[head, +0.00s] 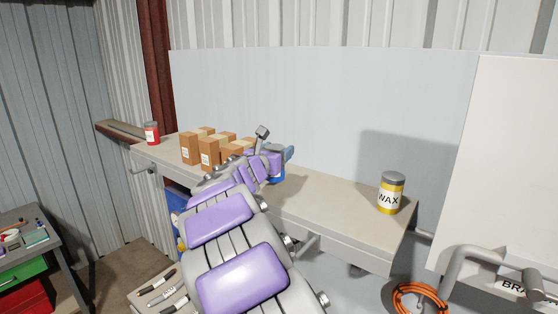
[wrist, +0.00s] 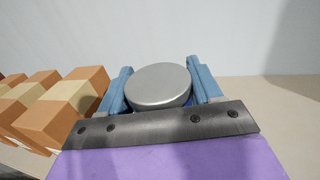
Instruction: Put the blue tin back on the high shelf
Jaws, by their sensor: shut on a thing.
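In the wrist view my gripper (wrist: 160,88) is shut around a round tin with a grey metal lid, the blue tin (wrist: 160,84). A blue finger is on each side of it, and the tin's lower part is hidden. In the head view my gripper (head: 285,155) is at the shelf (head: 315,202), to the right of the boxes. A bit of the blue tin (head: 278,176) shows below it, at or just above the shelf top. I cannot tell whether the tin touches the shelf.
Several brown boxes (head: 208,152) stand close on the left of the gripper. A red tin (head: 152,133) stands at the shelf's left end. A yellow WAX tin (head: 391,193) stands near the right end. The shelf is clear between my gripper and the WAX tin. A wall panel (head: 300,95) rises behind.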

